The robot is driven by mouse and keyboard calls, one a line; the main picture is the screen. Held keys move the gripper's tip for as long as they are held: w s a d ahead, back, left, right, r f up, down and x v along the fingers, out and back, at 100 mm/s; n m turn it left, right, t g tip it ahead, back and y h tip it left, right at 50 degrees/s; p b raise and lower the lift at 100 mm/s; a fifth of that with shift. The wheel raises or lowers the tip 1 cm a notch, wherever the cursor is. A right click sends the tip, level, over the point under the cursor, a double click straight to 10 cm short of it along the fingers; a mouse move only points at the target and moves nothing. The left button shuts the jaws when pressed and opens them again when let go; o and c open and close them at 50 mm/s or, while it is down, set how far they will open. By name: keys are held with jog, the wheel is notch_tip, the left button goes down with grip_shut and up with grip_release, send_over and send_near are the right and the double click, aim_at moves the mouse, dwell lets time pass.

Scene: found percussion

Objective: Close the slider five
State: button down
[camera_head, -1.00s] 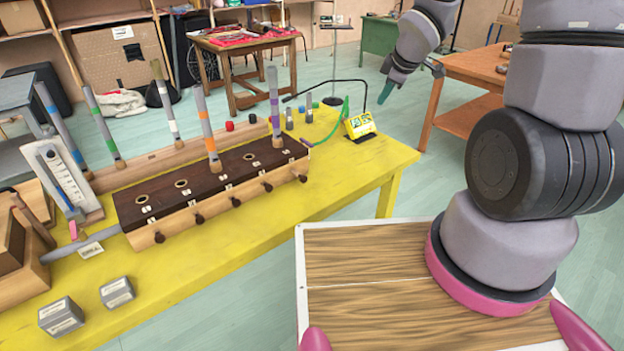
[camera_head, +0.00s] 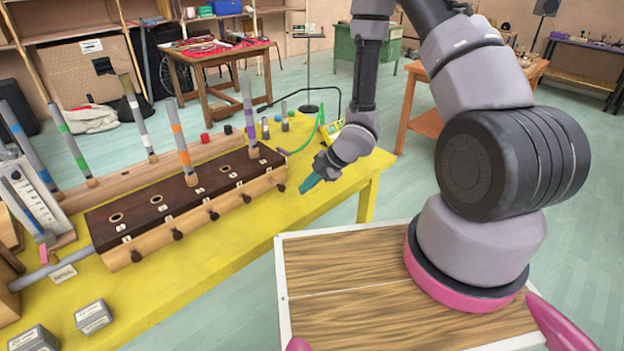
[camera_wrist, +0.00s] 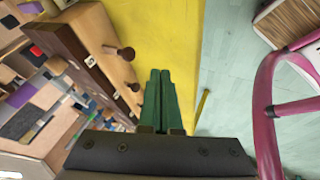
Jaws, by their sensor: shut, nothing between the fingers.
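A long wooden box (camera_head: 190,214) with a dark top and pale front lies on the yellow table. Several dark slider knobs stick out along its front. The knob nearest its right end (camera_head: 281,187) appears to be slider five, though the number labels are too small to read. My gripper (camera_head: 311,183) is shut and empty, its teal fingers just to the right of that end knob with a gap. In the wrist view, my gripper (camera_wrist: 159,76) points along the box front.
Striped tubes (camera_head: 180,150) stand upright at the box. A yellow device (camera_head: 332,131) with a green tube is behind my gripper. Two grey blocks (camera_head: 94,317) sit at the table's left front. Open floor (camera_head: 235,300) lies in front of the table.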

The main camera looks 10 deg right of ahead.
aim_at(279, 185)
jog(key=x, duration=0.4)
jog(key=w, duration=0.1)
jog(key=w+a, duration=0.1)
jog(key=w, duration=0.1)
jog(key=shift+a, duration=0.3)
jog(key=shift+w+a, duration=0.2)
jog(key=shift+w, duration=0.1)
jog(key=shift+w+a, duration=0.55)
jog(key=shift+w, duration=0.25)
jog(key=shift+w+a, duration=0.55)
jog(key=shift+w, duration=0.25)
